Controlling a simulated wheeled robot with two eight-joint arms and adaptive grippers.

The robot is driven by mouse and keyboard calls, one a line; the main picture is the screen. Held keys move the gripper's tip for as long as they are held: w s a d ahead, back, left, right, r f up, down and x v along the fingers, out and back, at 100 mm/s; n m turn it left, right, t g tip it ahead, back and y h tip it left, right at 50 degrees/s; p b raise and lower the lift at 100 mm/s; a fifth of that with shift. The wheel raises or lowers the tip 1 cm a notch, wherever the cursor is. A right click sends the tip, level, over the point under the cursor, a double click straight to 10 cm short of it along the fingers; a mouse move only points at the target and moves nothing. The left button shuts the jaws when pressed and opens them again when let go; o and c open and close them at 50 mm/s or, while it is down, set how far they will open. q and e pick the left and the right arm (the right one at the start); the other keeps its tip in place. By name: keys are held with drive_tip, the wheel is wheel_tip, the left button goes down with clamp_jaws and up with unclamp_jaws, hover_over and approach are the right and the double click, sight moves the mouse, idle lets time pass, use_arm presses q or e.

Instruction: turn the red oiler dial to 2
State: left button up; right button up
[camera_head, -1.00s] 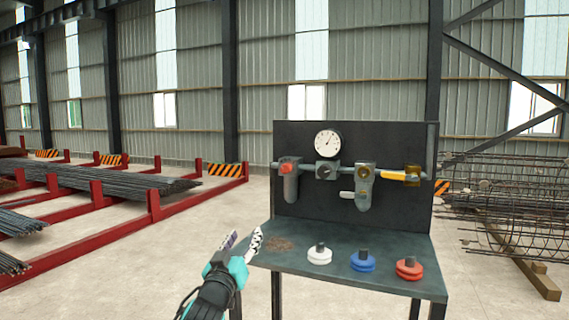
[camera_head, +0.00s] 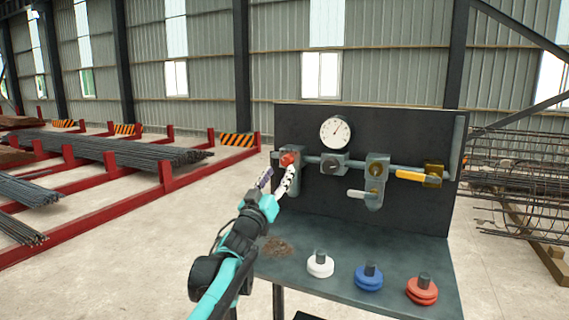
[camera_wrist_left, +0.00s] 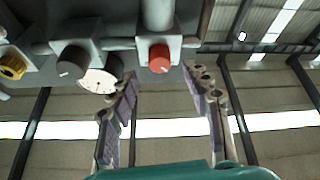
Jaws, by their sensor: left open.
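The red oiler dial (camera_head: 288,159) sits on a grey oiler body (camera_head: 297,183) at the left end of the pipe on the dark panel. It also shows in the left wrist view (camera_wrist_left: 159,59), round and red, beyond the fingers. I cannot read any numbers on it. My left gripper (camera_head: 277,180) is open, just in front of and below the dial in the head view. In the left wrist view, the left gripper (camera_wrist_left: 170,90) has its fingers spread on either side of the dial's line, apart from it. My right gripper is not in view.
On the panel are a white gauge (camera_head: 335,132), a dark knob (camera_head: 334,164), a grey unit with a lever (camera_head: 376,172) and a yellow-handled valve (camera_head: 417,177). The bench top holds white (camera_head: 320,265), blue (camera_head: 369,277) and red (camera_head: 422,290) round pieces.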

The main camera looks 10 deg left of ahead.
sight(285, 164)
use_arm(q)
drive_tip(key=x, duration=0.4)
drive_tip(key=shift+w+d+p, duration=0.1)
drive_tip(key=shift+w+p, duration=0.2)
drive_tip(key=shift+p, duration=0.1)
drive_tip(key=shift+s, duration=0.1)
clamp_jaws()
